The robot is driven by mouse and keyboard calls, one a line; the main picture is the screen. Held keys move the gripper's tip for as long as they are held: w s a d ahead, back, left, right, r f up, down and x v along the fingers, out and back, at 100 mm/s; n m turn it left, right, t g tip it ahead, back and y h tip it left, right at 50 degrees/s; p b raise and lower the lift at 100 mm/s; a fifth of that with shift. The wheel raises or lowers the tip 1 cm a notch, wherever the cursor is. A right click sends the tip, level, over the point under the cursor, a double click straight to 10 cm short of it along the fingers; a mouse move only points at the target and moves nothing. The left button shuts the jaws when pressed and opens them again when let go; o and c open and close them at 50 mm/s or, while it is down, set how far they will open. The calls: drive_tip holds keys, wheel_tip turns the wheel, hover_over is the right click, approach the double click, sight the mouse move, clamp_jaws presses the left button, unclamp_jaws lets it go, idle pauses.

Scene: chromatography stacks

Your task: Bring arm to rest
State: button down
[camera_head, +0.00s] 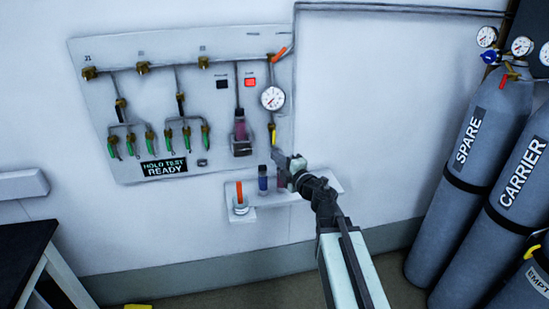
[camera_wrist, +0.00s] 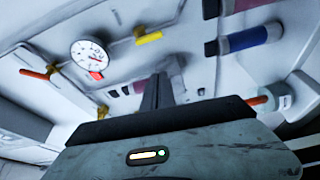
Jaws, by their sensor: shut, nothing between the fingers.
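My arm reaches up from the lower right of the head view towards the wall panel (camera_head: 130,75). My gripper (camera_head: 281,158) is shut and empty, just below the panel's lower right part and above the small wall shelf (camera_head: 290,196). In the wrist view my gripper's dark fingers (camera_wrist: 157,92) are together, pointing at the panel. The yellow-handled valve (camera_head: 273,134) is just above the gripper tip in the head view; I cannot tell how far apart they are. The valve also shows in the wrist view (camera_wrist: 148,38).
The shelf holds a blue vial (camera_head: 262,181) and a cup (camera_head: 240,204) with an orange stick; another vial is partly hidden by my arm. A round gauge (camera_head: 272,98) is on the panel. Grey cylinders (camera_head: 470,190) stand at right, a dark table (camera_head: 22,255) at lower left.

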drive_tip(key=w+d+r+m+t+h+p, duration=0.1)
drive_tip(key=d+r+m+t+h+p, duration=0.1)
drive_tip(key=d+r+m+h+p, duration=0.35)
drive_tip(key=d+f+m+g+h+p, duration=0.25)
drive_tip(key=d+m+h, duration=0.45)
drive_tip(key=d+m, duration=0.4)
drive_tip(key=s+d+f+m+g+p, duration=0.2)
drive_tip(key=s+f+m+g, duration=0.4)
drive_tip(key=f, duration=0.4)
drive_tip(key=s+a+f+g+y, duration=0.1)
drive_tip(key=s+a+f+g, duration=0.1)
drive_tip(key=s, duration=0.4)
drive_tip(key=s+a+f+g+y, duration=0.1)
drive_tip(key=s+a+f+g, duration=0.1)
drive_tip(key=s+f+g, duration=0.1)
drive_tip(key=s+a+f+g+y, duration=0.1)
drive_tip(key=s+a+f+g, duration=0.1)
drive_tip(key=s, duration=0.6)
drive_tip(key=shift+s+a+f+g+b, duration=0.35)
drive_tip(key=shift+f+g, duration=0.15)
drive_tip(key=shift+g, duration=0.75)
